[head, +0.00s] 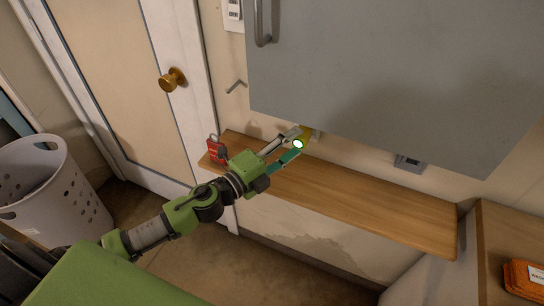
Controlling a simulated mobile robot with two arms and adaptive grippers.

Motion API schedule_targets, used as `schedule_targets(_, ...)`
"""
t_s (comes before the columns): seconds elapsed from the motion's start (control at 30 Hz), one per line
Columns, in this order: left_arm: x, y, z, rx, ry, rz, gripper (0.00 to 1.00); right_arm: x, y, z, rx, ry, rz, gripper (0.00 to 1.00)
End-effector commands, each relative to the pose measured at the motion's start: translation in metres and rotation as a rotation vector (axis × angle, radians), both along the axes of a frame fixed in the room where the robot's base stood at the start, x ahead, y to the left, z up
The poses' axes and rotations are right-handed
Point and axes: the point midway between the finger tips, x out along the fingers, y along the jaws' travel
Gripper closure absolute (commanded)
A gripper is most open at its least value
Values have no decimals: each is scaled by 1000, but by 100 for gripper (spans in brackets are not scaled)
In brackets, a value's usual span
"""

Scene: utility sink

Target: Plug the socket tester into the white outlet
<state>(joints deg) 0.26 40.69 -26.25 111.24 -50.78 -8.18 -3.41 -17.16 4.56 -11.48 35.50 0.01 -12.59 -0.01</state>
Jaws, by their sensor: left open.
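A small yellow thing, which looks like the socket tester (306,131), is at the wall just under the grey cabinet, with a bright round spot ringed in green at its near end. A pale patch beside it, probably the white outlet (317,136), is mostly hidden by the tester and cabinet. I cannot tell whether the tester sits fully in it. My left gripper (296,145) is open over the shelf, its two fingers spread on either side of the tester's near end. I cannot tell whether they touch it. My right gripper is not in view.
A wooden shelf (360,205) runs below, with a red padlock-like object (216,149) at its left end. The grey cabinet (390,70) overhangs closely. A grey outlet (410,163) is further right. An orange stack (524,279) lies at lower right; a white basket (50,185) stands left.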

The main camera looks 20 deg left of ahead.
Motion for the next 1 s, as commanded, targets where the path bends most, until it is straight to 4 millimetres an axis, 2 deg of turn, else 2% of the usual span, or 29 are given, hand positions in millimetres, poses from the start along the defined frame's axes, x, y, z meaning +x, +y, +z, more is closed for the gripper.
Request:
schedule_targets(0.3,-43,20,-1,1,3,0,56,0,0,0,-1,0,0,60)
schedule_targets(0.5,-60,28,0,-2,1,1,56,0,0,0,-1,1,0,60)
schedule_targets(0.7,-67,31,1,0,-1,0,56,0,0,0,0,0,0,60)
schedule_targets(1.0,-67,32,1,1,-2,0,56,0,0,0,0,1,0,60)
